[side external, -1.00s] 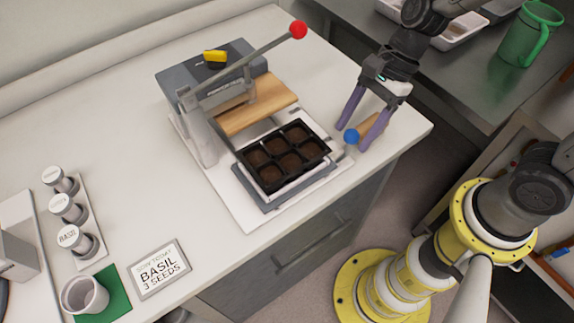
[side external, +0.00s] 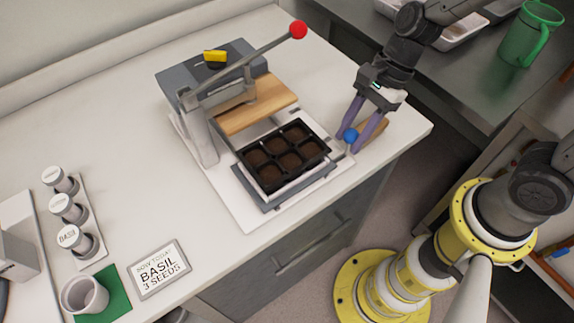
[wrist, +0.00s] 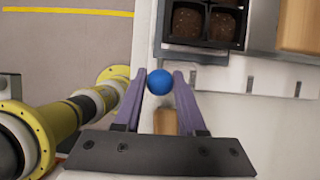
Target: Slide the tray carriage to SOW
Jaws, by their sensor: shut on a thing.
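The tray carriage (side external: 263,205) is a grey sliding plate on a white base, and it carries a black tray (side external: 240,160) with several soil-filled cells. A blue ball knob (side external: 351,135) sticks out from the carriage's right side. My gripper (side external: 353,137) has its purple fingers shut on the blue knob, one finger on each side. In the wrist view the blue knob (wrist: 160,82) sits between the fingertips, and the black tray (wrist: 204,22) is above it.
A press with a red-ended lever (side external: 298,30) and a wooden board (side external: 258,108) stands behind the tray. A card reading BASIL 3 SEEDS (side external: 160,268), capped vials (side external: 68,207) and a cup (side external: 84,295) are at the left. The counter's front edge is near the carriage.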

